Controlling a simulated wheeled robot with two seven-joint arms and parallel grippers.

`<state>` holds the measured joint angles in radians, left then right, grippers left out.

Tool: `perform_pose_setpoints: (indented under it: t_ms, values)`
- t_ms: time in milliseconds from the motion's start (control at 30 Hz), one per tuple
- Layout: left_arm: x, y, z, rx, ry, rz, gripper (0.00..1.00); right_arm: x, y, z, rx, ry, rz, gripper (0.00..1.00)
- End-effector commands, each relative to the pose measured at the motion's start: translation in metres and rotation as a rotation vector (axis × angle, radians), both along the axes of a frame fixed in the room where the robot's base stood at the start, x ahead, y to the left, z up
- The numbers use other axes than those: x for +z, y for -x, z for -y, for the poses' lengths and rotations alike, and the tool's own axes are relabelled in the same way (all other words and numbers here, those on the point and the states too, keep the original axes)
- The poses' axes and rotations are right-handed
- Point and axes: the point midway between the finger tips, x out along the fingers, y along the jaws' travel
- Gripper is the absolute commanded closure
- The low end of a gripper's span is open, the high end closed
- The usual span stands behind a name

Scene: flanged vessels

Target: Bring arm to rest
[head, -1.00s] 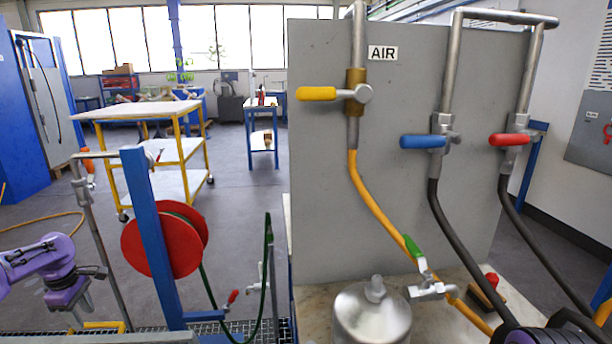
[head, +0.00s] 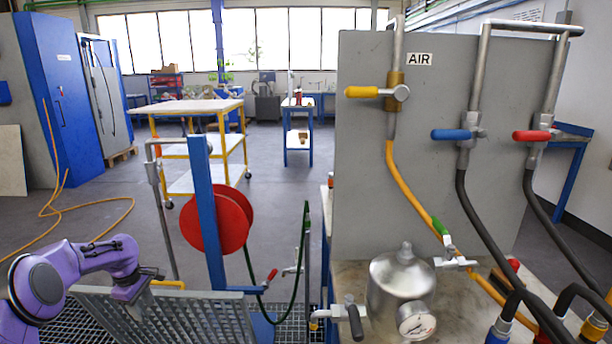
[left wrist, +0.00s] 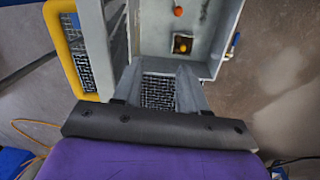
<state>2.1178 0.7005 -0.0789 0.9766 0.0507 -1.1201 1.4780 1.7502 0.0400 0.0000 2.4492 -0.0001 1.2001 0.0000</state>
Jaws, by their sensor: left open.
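My left arm (head: 80,262) is purple and comes in from the left in the head view. Its gripper (head: 137,288) is above a grey slotted panel at the lower left, near a yellow bar. In the left wrist view the two grey fingers (left wrist: 160,82) stand apart with nothing between them. Behind them are floor grating and a grey open box (left wrist: 205,62) with orange and yellow round parts. I cannot tell whether the fingers touch the box. My right gripper is not in view.
A blue post (head: 207,225) with a red hose reel (head: 236,218) stands right of my left gripper. A metal vessel (head: 400,282) with a gauge stands before the grey AIR panel (head: 365,150). A yellow hose (head: 110,228) lies on the floor at left. Open floor lies beyond.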

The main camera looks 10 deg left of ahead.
Motion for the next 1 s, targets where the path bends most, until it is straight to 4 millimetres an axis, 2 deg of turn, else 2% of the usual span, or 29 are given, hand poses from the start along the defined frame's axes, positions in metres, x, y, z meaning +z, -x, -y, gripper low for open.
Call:
perform_pose_setpoints:
  t_ms: [167, 267, 367, 467, 567, 600, 667, 700, 800, 900, 1000]
  values:
    - [-0.034, -0.007, 0.039, -0.092, 0.004, 0.029, 0.58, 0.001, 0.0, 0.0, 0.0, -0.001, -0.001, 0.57]
    - [-0.059, -0.008, 0.07, -0.16, 0.003, 0.053, 0.58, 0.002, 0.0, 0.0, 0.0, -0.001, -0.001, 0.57]
    - [-0.09, -0.004, 0.106, -0.242, -0.003, 0.078, 0.58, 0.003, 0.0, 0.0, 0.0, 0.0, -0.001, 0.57]
    - [-0.128, 0.015, 0.153, -0.346, -0.017, 0.102, 0.58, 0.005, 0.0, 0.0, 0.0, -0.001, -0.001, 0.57]
    - [-0.172, 0.058, 0.21, -0.48, -0.057, 0.121, 0.58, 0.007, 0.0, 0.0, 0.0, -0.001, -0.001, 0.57]
    - [-0.187, 0.084, 0.231, -0.541, -0.081, 0.125, 0.58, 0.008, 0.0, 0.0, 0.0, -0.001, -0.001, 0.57]
    - [-0.204, 0.128, 0.258, -0.634, -0.129, 0.123, 0.58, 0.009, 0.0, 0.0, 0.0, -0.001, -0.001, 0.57]
    - [-0.21, 0.159, 0.271, -0.695, -0.168, 0.117, 0.58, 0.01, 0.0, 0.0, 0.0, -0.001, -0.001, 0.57]
    - [-0.209, 0.236, 0.289, -0.847, -0.273, 0.083, 0.58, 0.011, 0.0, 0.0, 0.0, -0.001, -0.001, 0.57]
    - [-0.192, 0.295, 0.292, -0.972, -0.366, 0.041, 0.58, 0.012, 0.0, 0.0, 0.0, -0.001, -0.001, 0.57]
    - [-0.176, 0.326, 0.289, -1.052, -0.432, 0.012, 0.58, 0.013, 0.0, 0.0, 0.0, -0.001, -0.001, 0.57]
